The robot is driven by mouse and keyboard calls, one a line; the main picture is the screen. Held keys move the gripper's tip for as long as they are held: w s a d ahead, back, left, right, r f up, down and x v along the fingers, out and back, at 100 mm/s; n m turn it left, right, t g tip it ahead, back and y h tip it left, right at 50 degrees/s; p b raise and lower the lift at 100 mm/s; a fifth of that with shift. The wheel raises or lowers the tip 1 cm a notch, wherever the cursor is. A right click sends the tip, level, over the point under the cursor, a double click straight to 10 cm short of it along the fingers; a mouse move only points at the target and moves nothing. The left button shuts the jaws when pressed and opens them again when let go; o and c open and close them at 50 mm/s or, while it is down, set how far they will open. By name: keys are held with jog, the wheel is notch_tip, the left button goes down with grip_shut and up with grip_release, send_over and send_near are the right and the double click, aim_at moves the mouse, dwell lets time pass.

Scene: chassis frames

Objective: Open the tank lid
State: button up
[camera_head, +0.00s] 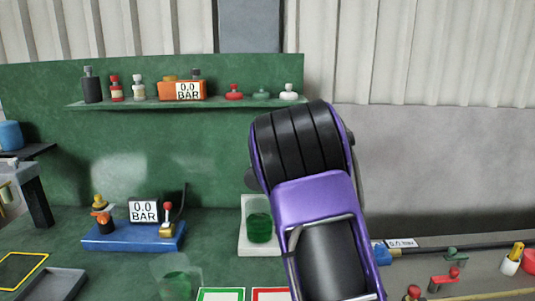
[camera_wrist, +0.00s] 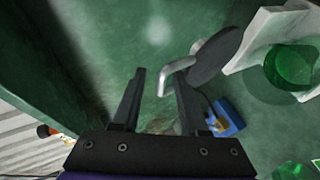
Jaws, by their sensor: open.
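The tank (camera_head: 259,221) holds green liquid in a white stand, left of my arm in the head view. It also shows at the upper right of the wrist view (camera_wrist: 290,66). The dark round lid (camera_wrist: 217,54) stands tilted up beside the stand, with a grey bent handle (camera_wrist: 179,79). In the head view a small dark part of the lid (camera_head: 251,179) shows beside my arm. My gripper (camera_wrist: 160,78) is open; the handle's bent end lies near the fingertips, in line with the gap between them. I cannot tell whether a finger touches it. My arm hides the gripper in the head view.
A blue base (camera_head: 134,236) with a gauge and valves stands left of the tank. A green shelf (camera_head: 190,103) with bottles and a gauge runs behind. A clear beaker (camera_head: 176,280) with green liquid stands in front. Pipes and valves (camera_head: 447,283) lie at right.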

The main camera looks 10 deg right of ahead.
jog(key=v, duration=1.7)
jog(key=shift+a, duration=0.15)
